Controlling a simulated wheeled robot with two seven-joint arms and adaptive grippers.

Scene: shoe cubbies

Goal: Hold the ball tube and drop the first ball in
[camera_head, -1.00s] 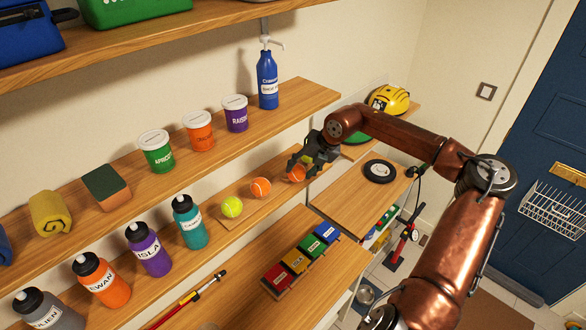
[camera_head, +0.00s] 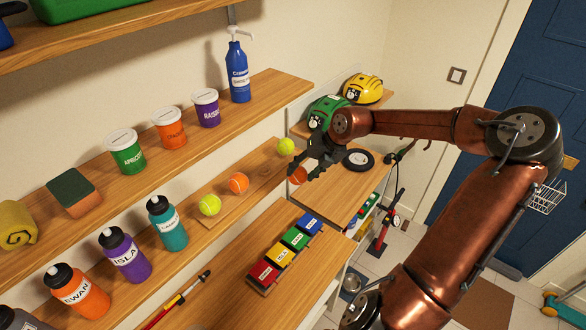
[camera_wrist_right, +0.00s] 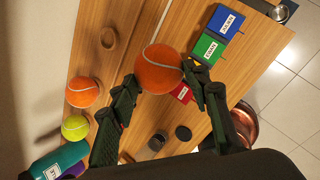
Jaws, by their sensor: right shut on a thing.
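My right gripper (camera_head: 303,169) is shut on an orange ball (camera_head: 297,175), clear of the ball board. In the right wrist view the held ball (camera_wrist_right: 159,69) sits between the two fingers (camera_wrist_right: 160,88). A yellow-green ball (camera_head: 209,204), another orange ball (camera_head: 238,183) and a second yellow-green ball (camera_head: 286,146) rest on the wooden ball board (camera_head: 222,214). I cannot make out a ball tube in the head view. In the right wrist view a dark cylinder (camera_wrist_right: 157,141) and a dark disc (camera_wrist_right: 183,132) show low between the fingers; I cannot tell what they are. My left gripper is out of view.
Coloured boxes (camera_head: 280,257) stand on the lower shelf, a pump (camera_head: 180,300) to their left. Named bottles (camera_head: 167,223) stand left of the balls, lidded tubs (camera_head: 170,129) above. Green and yellow helmets (camera_head: 362,88) and a black disc (camera_head: 358,160) are beyond the gripper.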

